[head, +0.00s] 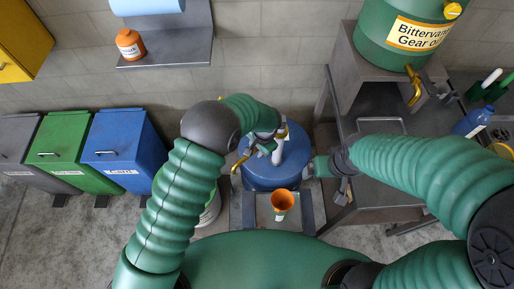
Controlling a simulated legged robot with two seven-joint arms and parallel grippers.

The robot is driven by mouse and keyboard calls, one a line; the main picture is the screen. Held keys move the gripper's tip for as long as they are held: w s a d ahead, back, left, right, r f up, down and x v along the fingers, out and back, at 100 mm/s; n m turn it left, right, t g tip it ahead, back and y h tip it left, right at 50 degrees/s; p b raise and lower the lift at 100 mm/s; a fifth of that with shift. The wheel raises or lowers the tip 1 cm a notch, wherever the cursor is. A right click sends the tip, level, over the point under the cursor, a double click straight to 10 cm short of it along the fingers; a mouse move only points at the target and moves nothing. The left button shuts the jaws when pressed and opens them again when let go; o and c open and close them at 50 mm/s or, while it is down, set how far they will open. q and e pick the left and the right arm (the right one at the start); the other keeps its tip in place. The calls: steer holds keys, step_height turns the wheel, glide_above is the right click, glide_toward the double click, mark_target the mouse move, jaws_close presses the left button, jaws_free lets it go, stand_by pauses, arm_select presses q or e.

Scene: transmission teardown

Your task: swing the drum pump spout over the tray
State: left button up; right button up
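The blue drum (262,178) stands on the floor in the middle of the view, with a pale upright pump part (279,150) on its lid. A brass-coloured curved piece (239,163), which looks like the spout, shows at the drum's left edge. My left gripper (264,147) is over the lid beside the pump; whether its fingers touch or hold anything is unclear. A shallow grey rectangular tray (383,126) seems to lie on the bench to the right.
An orange funnel-like cup (284,200) stands in front of the drum, between grey rails. Grey, green (62,150) and blue bins (123,148) stand left. A blue bottle (472,122) is at right.

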arm_select(q)
steer(key=shift+a, duration=0.45)
jaws_close()
steer(key=shift+f, duration=0.1)
stand_by(0.6)
